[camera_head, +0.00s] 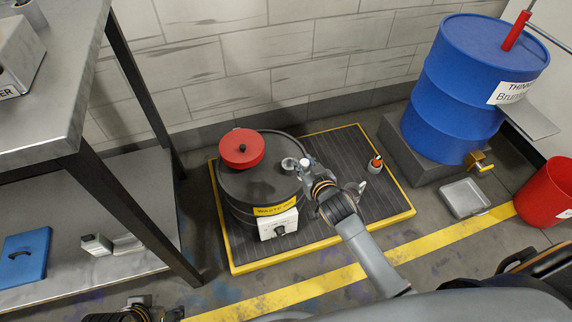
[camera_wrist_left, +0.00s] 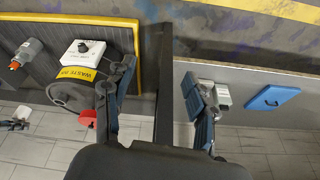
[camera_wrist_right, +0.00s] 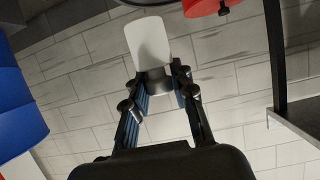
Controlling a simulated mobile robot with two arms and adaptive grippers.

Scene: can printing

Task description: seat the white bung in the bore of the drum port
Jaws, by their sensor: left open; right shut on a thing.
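The white bung (camera_head: 304,162) is in my right gripper (camera_head: 309,171), over the right part of the dark waste drum's top (camera_head: 245,183). The right wrist view shows a pale, smooth, tapered bung (camera_wrist_right: 148,42) between the two fingertips (camera_wrist_right: 155,78), with a dark band at its near end. The drum port (camera_head: 288,164), a small grey ring, is just left of the bung in the head view. The bung looks apart from the port; its height above the top is hard to tell. My left gripper (camera_wrist_left: 155,90) is open and empty, with its fingers spread wide.
A red round lid (camera_head: 241,148) with a black knob sits on the drum, left of the port. The drum stands on a yellow-edged grate (camera_head: 392,206) with a small orange-topped bottle (camera_head: 375,165). A metal bench (camera_head: 65,115) stands left, a blue drum (camera_head: 465,95) right.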

